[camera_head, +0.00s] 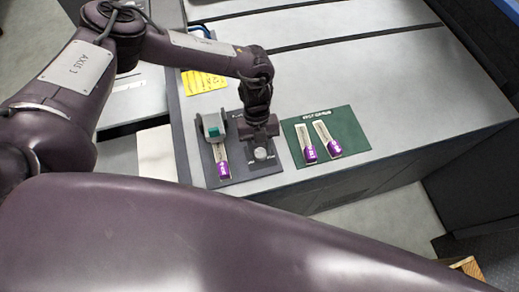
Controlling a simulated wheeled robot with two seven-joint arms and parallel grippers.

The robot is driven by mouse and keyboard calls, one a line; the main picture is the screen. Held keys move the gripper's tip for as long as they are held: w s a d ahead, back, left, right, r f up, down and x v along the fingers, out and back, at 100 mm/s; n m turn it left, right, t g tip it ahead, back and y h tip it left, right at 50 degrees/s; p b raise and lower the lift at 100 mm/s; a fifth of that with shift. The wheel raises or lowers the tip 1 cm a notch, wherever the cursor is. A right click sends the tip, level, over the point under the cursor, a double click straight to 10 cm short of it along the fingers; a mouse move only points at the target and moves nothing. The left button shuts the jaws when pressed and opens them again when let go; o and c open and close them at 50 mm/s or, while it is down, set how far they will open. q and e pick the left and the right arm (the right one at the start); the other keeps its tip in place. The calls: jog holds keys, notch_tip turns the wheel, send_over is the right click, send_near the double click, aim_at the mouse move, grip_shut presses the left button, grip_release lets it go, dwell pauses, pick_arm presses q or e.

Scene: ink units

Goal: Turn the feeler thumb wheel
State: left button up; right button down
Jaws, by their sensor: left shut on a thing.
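A dark grey panel (238,176) lies on the grey worktop. The pale round thumb wheel (261,154) is near the panel's right side. My left gripper (260,144) points down at the wheel and is shut on it; its fingertips are small and dark here, so the exact contact is hard to see. Left of it on the panel is a grey holder with a teal block (213,131). A pale strip with a purple end (223,169) lies below the block. My right gripper is out of view.
A green mat (350,140) right of the panel holds two pale strips with purple ends (309,153) (333,148). A yellow note (203,82) lies behind the panel. The worktop's front edge runs close below the panel and mat. The worktop is clear at right.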

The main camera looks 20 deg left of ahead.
aim_at(258, 145)
pick_arm(q)
jog(key=o, duration=1)
jog(key=b+v, duration=0.2)
jog(key=v, duration=0.5)
jog(key=shift+f, duration=0.1)
jog(key=shift+w+a+r, duration=0.1)
jog(key=shift+w+r, duration=0.05)
jog(key=shift+r, duration=0.35)
